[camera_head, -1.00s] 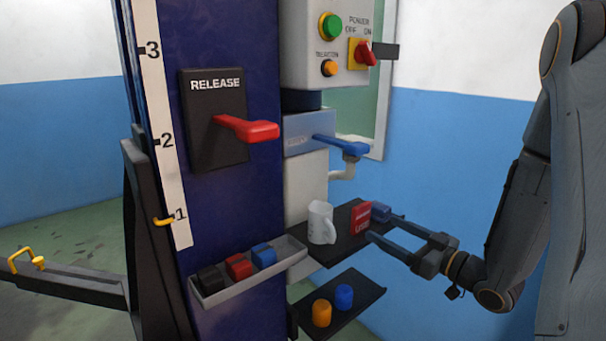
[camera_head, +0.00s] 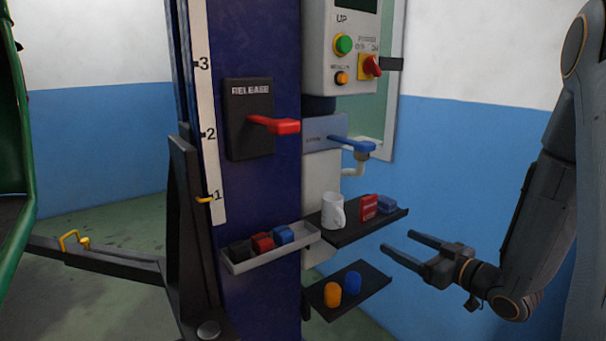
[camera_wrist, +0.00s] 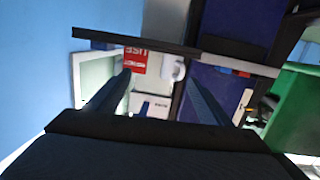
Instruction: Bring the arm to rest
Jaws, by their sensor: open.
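My gripper (camera_head: 401,250) is open and empty at the right of the head view. It hangs in free space, in the picture to the right of and a little below the upper black shelf (camera_head: 372,227). In the wrist view the two fingers of my gripper (camera_wrist: 160,88) are spread apart with nothing between them, seen against the shelf and column behind. My arm comes down from the upper right and bends to the gripper.
The upper shelf holds a white mug (camera_head: 333,211), a red box (camera_head: 368,207) and a blue block (camera_head: 387,204). A lower shelf (camera_head: 372,282) holds orange and blue pieces. A red release lever (camera_head: 275,125) and blue lever (camera_head: 348,143) stick out from the column. Blue wall lies behind my arm.

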